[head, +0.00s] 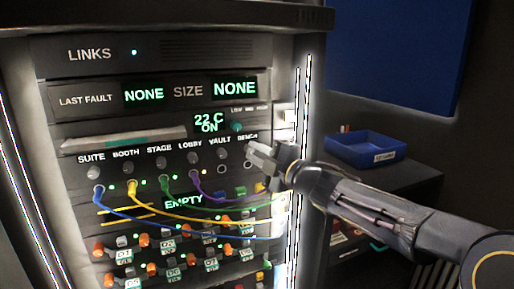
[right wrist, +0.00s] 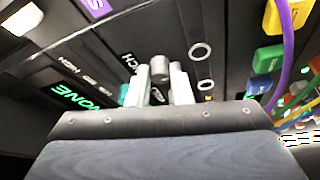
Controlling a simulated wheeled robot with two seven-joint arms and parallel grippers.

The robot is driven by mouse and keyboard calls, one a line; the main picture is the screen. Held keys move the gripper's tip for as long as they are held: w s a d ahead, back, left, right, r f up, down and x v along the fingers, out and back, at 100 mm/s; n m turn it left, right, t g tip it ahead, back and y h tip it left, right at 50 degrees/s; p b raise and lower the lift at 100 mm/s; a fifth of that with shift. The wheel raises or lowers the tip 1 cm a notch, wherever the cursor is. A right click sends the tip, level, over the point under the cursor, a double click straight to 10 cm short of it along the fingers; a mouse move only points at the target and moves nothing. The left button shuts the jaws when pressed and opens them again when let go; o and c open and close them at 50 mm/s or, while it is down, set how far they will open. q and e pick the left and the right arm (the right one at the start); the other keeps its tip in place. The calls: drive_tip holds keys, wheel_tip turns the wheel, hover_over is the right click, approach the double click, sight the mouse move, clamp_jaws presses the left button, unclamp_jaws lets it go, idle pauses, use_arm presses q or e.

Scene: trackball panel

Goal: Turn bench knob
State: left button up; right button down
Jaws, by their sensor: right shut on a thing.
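The bench knob sits at the right end of the row of small grey knobs, under the BENCH label (head: 247,135). My right gripper (head: 258,152) comes in from the right and covers most of this knob in the head view. In the right wrist view the two light fingers of the right gripper (right wrist: 158,85) stand on either side of the grey bench knob (right wrist: 159,68) and are shut on it. The knob's pointer direction cannot be made out. My left gripper is not in view.
The vault knob (head: 222,152) is just left of the bench knob. Blue, yellow, green and purple cables (head: 215,201) hang from sockets below. A small green knob (head: 236,127) sits above. A blue bin (head: 365,149) stands on the dark surface at right.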

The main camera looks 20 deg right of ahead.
idle(0.3)
drive_tip(key=c, duration=1.3)
unclamp_jaws()
drive_tip(key=v, duration=0.7)
drive_tip(key=shift+s, duration=0.35)
drive_tip(key=shift+d, duration=0.15)
